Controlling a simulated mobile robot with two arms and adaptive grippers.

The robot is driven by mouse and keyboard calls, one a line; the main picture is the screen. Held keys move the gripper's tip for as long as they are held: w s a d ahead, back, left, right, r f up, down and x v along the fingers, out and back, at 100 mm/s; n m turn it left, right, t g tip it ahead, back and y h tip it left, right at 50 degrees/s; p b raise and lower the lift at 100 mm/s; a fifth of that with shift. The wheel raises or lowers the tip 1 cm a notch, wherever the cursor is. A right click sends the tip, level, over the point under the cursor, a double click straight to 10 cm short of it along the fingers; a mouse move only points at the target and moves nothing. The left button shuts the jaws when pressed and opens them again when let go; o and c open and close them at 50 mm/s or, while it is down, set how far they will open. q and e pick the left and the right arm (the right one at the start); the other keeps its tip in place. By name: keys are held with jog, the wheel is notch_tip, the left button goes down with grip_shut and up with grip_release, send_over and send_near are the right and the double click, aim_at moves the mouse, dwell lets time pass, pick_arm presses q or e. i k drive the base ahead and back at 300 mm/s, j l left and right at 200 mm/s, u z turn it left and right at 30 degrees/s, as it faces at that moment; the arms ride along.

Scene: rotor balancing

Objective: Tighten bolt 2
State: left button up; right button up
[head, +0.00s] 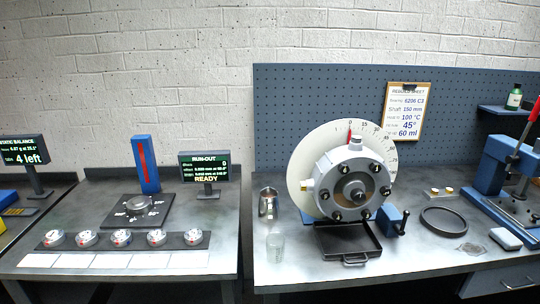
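A round grey metal housing (325,170) stands on the right bench in front of a white graduated dial disc (302,160). Several dark bolts ring its front face, including one at the upper left (344,168), one at the upper right (373,168) and one at the lower left (337,215). No bolt number is readable, so I cannot tell which is bolt 2. How tight each bolt is does not show. Neither of my grippers is in view.
A black tray (345,258) sits below the housing, beside a blue clamp (388,215). A metal cup (268,203) and a clear beaker (276,246) stand left. A black ring (444,221) and a blue press (497,165) are right. A gap separates the benches.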

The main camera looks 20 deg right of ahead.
aim_at(385, 190)
jog(key=z, duration=1.35)
jog(key=i+l, duration=0.15)
jog(key=l, duration=0.15)
jog(key=i+l+u, duration=0.15)
jog(key=l, duration=0.15)
jog(key=i+l, duration=0.1)
jog(key=l, duration=0.2)
jog(key=i+l+u, duration=0.1)
jog(key=l, duration=0.2)
